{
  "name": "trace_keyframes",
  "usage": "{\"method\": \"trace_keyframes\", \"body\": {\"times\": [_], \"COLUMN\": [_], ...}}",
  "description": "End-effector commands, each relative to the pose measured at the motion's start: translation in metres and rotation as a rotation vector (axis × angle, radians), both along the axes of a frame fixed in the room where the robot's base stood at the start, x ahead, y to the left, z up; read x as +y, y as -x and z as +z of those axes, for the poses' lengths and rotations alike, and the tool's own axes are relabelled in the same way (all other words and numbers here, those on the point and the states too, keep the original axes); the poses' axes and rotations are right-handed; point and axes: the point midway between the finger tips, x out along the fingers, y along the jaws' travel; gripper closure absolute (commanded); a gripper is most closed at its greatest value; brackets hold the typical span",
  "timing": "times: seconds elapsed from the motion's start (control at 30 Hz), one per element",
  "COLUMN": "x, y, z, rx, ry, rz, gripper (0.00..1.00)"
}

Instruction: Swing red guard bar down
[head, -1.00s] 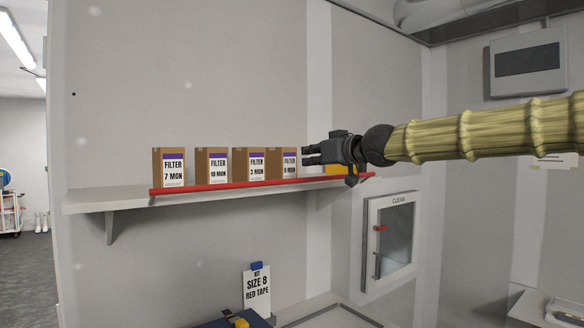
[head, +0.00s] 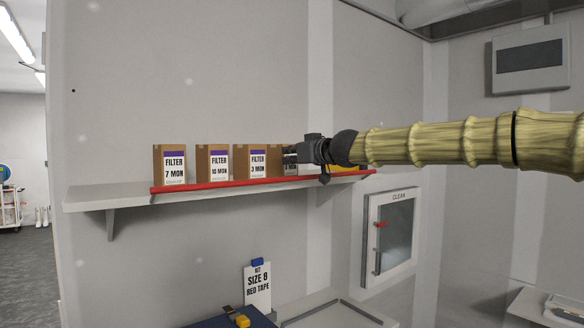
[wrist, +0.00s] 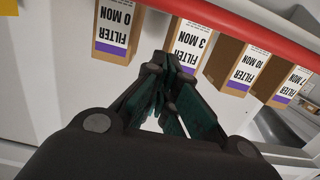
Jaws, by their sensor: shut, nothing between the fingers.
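The red guard bar (head: 215,185) runs nearly level along the shelf's front edge, low across the fronts of the filter boxes. In the wrist view, which looks upside down, the bar (wrist: 225,22) crosses the top of the picture. My gripper (head: 286,157) reaches in from the right just above the bar, in front of the rightmost box. In the wrist view my gripper (wrist: 172,62) is shut and empty, its tips over the "3 MON" box label. I cannot tell whether the gripper touches the bar or a box. The bar's right part is partly behind the gripper.
Filter boxes (head: 213,162) stand in a row on the grey shelf (head: 90,198); the gripper partly hides the rightmost. Below are a "CLEAN" hatch (head: 397,232), a kit card (head: 257,288) and a blue case (head: 215,321). Space in front of the shelf's left part is free.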

Motion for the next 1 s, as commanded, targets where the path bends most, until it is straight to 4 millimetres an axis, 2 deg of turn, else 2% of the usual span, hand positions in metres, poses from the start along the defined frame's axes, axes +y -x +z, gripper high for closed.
{"method": "trace_keyframes", "body": {"times": [0.03,0.3,1.0], "x": [-0.001,-0.005,-0.005], "y": [0.002,0.008,0.011], "z": [-0.010,-0.024,-0.028], "rx": [-0.001,0.001,-0.003], "ry": [0.000,0.001,0.000], "rz": [0.000,0.001,0.001], "gripper": [1.00,1.00,1.00]}}
